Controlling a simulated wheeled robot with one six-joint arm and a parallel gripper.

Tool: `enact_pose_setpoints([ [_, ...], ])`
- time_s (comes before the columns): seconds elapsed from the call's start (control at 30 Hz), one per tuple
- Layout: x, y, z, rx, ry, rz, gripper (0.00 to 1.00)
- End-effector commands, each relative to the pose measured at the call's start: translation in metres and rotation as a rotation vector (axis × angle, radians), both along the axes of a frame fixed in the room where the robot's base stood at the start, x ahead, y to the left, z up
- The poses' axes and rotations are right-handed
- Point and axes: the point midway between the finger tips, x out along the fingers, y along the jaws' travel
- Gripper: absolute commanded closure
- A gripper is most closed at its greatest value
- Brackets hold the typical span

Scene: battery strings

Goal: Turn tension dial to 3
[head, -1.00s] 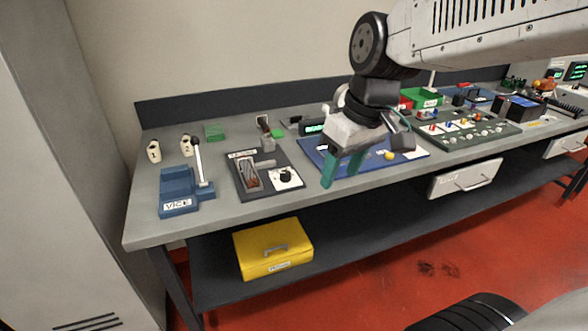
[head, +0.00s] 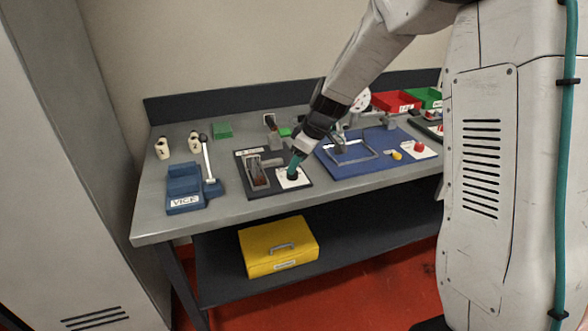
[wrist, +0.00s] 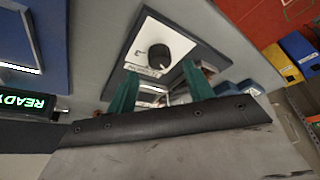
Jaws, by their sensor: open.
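The tension dial is a black round knob (wrist: 159,57) on a white plate (wrist: 150,40) in the wrist view. The plate sits at the right end of a dark panel (head: 245,183) on the bench. My gripper (wrist: 160,82) is open, with its two green fingers apart just short of the knob, one toward each side of it. In the head view my gripper (head: 294,166) points down over the white plate and hides part of the knob.
A blue vice (head: 185,187) with an upright lever stands left of the panel. A blue board (head: 345,165) with a metal frame and a red button lies to the right. A yellow box (head: 278,248) is on the lower shelf. The bench's front left is bare.

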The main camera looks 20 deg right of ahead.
Motion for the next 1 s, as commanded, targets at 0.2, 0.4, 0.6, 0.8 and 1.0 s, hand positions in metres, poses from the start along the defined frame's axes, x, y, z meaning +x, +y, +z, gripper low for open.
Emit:
enact_pose_setpoints([
  [0.2, 0.008, 0.008, -0.027, 0.0, 0.002, -0.001, 0.48],
  [0.4, 0.01, 0.01, -0.034, 0.001, 0.001, -0.002, 0.48],
  [0.6, 0.01, 0.009, -0.034, 0.001, 0.001, -0.002, 0.54],
  [0.8, 0.009, 0.009, -0.034, 0.001, 0.001, -0.002, 0.93],
  [1.0, 0.009, 0.009, -0.033, 0.0, 0.001, -0.012, 0.93],
])
